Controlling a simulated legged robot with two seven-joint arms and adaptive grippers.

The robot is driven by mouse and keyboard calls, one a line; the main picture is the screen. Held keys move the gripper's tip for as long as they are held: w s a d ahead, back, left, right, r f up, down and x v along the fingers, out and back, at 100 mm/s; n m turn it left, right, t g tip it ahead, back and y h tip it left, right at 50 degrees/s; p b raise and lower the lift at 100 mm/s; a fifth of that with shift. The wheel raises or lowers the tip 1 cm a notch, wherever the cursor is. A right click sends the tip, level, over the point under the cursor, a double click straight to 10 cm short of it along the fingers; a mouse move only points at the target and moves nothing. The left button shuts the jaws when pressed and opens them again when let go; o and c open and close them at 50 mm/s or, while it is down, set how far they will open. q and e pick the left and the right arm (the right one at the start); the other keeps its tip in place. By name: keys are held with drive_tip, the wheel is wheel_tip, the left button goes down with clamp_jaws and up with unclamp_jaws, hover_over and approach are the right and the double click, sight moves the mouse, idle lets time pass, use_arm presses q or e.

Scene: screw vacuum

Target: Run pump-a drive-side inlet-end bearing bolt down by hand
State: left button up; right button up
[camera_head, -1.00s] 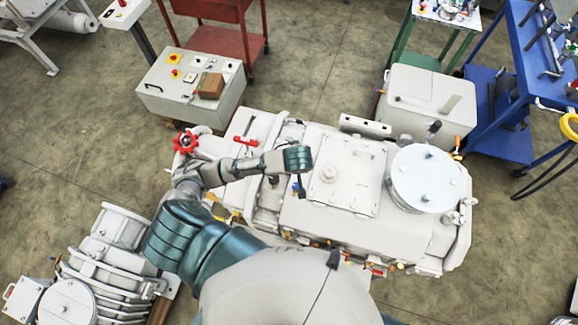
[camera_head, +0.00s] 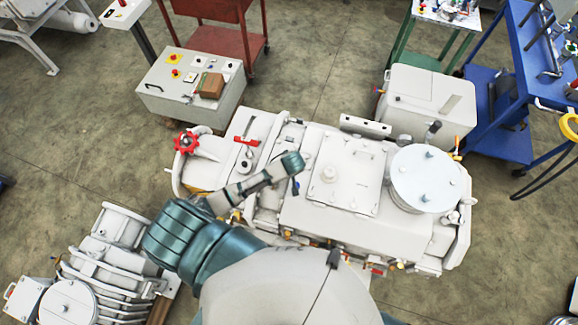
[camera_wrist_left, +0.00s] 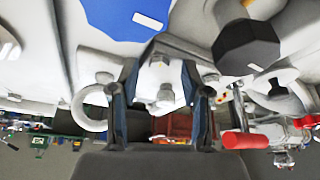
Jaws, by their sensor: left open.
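The white pump (camera_head: 360,190) fills the middle of the head view. My left arm reaches over its left part, and my left gripper (camera_head: 296,187) is small and partly hidden under the wrist there. In the left wrist view my left gripper (camera_wrist_left: 160,88) is open, with its two dark fingers apart. A pale bolt-like part (camera_wrist_left: 164,94) shows between the fingers; I cannot tell whether they touch it or whether it is the named bearing bolt. My right gripper is in neither view.
A red handwheel (camera_head: 186,142) stands at the pump's left end. A large dark knob (camera_wrist_left: 246,44) and a red-handled lever (camera_wrist_left: 244,138) are right of the fingers in the wrist view. A grey control box (camera_head: 190,88) stands behind, and a blue cart (camera_head: 500,110) is at the right.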

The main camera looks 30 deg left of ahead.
use_arm(q)
drive_tip(key=shift+f, duration=0.1)
drive_tip(key=shift+d, duration=0.1)
clamp_jaws()
drive_tip(key=shift+m, duration=0.3)
drive_tip(key=m, duration=0.1)
drive_tip(key=m+h, duration=0.1)
drive_tip(key=m, duration=0.2)
drive_tip(key=shift+a+m+t+h, duration=0.25)
drive_tip(key=shift+m+t+h, duration=0.05)
drive_tip(key=shift+t+h, duration=0.1)
drive_tip(key=m, duration=0.1)
drive_tip(key=m+h, duration=0.1)
drive_tip(key=m, duration=0.1)
drive_tip(key=m+h, duration=0.1)
drive_tip(key=m, duration=0.1)
drive_tip(key=shift+a, duration=0.25)
drive_tip(key=m+h, duration=0.1)
drive_tip(key=m, duration=0.2)
drive_tip(key=m+h, duration=0.1)
drive_tip(key=m, duration=0.1)
drive_tip(key=shift+w+a+m+g, duration=0.15)
drive_tip(key=shift+m+g, duration=0.25)
drive_tip(key=shift+w+m+g+h, duration=0.15)
drive_tip(key=shift+m+g+h, duration=0.35)
drive_tip(key=shift+m, duration=1.4)
drive_tip(key=shift+b, duration=0.3)
